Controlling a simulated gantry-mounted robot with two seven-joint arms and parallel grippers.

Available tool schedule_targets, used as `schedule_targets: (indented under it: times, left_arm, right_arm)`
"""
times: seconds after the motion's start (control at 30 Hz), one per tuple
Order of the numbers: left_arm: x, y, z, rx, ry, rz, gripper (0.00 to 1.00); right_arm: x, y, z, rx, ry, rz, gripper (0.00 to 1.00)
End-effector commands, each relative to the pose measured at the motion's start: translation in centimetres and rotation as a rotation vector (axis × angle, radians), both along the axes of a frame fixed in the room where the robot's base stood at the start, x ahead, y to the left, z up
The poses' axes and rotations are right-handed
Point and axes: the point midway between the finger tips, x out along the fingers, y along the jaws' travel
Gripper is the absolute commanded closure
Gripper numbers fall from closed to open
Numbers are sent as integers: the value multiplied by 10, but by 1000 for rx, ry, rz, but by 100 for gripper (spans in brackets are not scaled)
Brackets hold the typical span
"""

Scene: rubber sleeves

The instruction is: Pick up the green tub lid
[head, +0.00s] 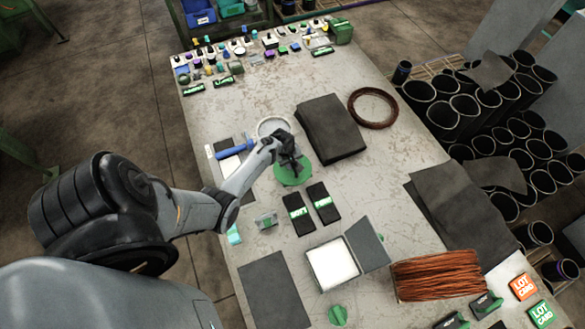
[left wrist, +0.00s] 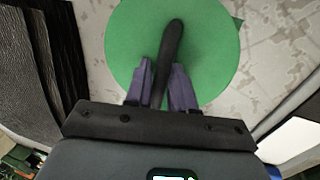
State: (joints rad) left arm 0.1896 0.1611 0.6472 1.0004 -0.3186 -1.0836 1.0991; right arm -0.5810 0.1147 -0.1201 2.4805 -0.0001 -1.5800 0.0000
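The green tub lid (head: 289,178) is a round disc on the worktable, below my left gripper. In the left wrist view the lid (left wrist: 125,45) fills the upper middle. It has a black bar handle (left wrist: 174,38). My left gripper (head: 291,164) points down over the lid. In the left wrist view its two fingers (left wrist: 163,72) stand on either side of the near part of the handle, very close to it. I cannot tell whether they press on it. The handle's near end is hidden behind the gripper. My right gripper is not in view.
A pale round ring or tub (head: 266,122) stands just behind the lid. Dark sheets (head: 330,128) lie right of it, with a copper wire coil (head: 372,107) beyond. Two labelled black cards (head: 299,221), an open white box (head: 331,264) and a blue-handled tool (head: 232,150) are nearby.

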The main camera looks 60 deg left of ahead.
Motion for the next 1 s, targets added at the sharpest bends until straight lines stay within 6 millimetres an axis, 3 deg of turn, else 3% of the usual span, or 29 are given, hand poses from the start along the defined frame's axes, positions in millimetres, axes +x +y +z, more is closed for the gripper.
schedule_targets:
  times: [0.03, 0.2, 0.67, 1.0]
  left_arm:
    - [0, 0, 0, 0, 0, 0, 78]
    - [0, 0, 0, -1, 0, 0, 100]
    - [0, 0, 7, -1, 0, 0, 100]
    - [0, -1, 55, 0, -3, 0, 100]
  right_arm:
    - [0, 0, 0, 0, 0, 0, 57]
    - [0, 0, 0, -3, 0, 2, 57]
    - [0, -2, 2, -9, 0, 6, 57]
    - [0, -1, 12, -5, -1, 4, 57]
